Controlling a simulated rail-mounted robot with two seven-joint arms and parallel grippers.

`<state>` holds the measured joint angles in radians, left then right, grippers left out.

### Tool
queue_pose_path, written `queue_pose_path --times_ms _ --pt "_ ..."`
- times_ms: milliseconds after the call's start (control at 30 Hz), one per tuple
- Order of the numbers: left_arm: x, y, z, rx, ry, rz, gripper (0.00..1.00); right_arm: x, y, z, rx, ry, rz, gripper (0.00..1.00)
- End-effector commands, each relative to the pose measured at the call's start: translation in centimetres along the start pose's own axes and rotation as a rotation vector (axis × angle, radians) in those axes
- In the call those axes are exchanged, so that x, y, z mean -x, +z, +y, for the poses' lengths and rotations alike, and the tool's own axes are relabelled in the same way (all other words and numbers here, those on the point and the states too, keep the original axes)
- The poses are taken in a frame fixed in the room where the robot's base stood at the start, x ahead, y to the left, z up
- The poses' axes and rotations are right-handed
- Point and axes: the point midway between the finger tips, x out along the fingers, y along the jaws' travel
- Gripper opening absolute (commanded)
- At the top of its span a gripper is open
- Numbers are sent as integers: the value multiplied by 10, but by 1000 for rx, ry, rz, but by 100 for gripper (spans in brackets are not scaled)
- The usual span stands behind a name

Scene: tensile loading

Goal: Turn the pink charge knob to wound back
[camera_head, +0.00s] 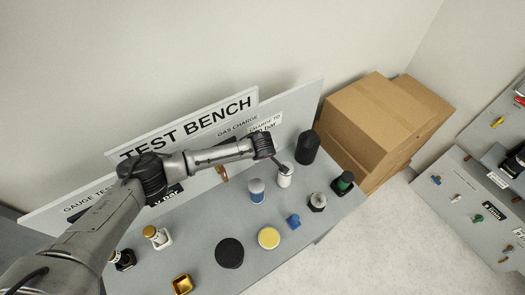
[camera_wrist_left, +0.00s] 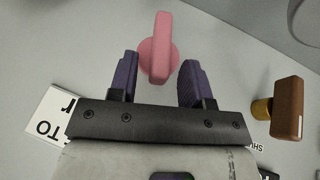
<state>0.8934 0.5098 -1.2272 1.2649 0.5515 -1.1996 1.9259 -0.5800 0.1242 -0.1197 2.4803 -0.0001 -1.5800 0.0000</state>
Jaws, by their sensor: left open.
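The pink charge knob (camera_wrist_left: 160,48) shows in the left wrist view as a long rounded bar on a round pink base, fixed to the grey panel. The bar points nearly straight up in that view. In the head view my left gripper (camera_head: 282,166) is at the bench's back panel, and the arm hides the knob. My right gripper is not in view.
A brown handle on a brass stem (camera_wrist_left: 287,108) sits right of the knob in the wrist view. On the bench stand a white-topped cylinder (camera_head: 285,175), a black cylinder (camera_head: 307,147) and a blue-grey cylinder (camera_head: 256,190). Cardboard boxes (camera_head: 375,120) stand right.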

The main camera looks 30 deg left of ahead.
Motion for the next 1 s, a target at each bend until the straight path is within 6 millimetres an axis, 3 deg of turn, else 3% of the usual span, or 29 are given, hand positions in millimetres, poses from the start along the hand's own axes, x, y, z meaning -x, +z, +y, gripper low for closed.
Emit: queue_pose_path --times_ms 267,733,1000 --pt "-1 0 0 -1 1 0 45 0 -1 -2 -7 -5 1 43" --pt "-1 0 0 -1 0 0 2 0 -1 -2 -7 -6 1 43" --pt "0 1 1 -6 -9 -1 0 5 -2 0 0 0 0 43"
